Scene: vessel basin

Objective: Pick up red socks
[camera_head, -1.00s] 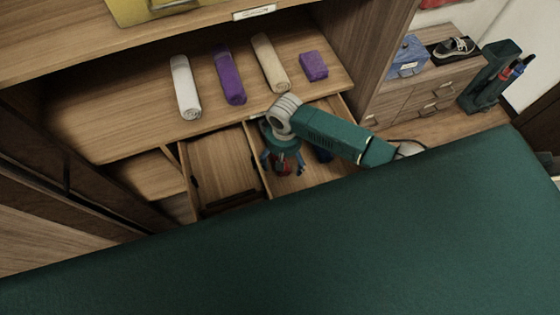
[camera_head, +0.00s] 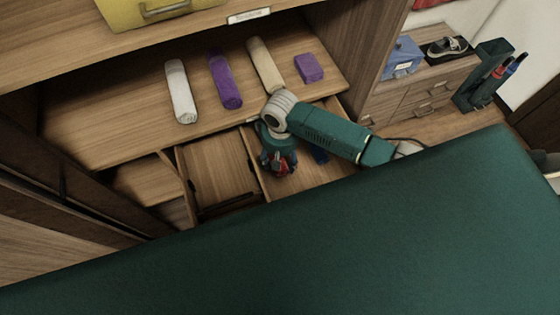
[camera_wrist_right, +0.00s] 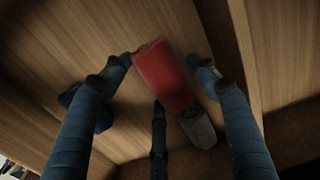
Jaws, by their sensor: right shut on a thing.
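The red socks (camera_wrist_right: 165,75) are a rolled red bundle between the fingers of my right gripper (camera_wrist_right: 160,85) in the right wrist view. The right gripper is shut on the red socks. I cannot tell whether the socks still touch the drawer floor. My left gripper is in neither view.
A grey item (camera_wrist_right: 198,130) and a dark blue item (camera_wrist_right: 72,96) lie in the drawer beside the red socks. An open drawer (camera_head: 212,170) sits to the left. Rolled towels, one of them white (camera_head: 180,90), lie on the shelf above.

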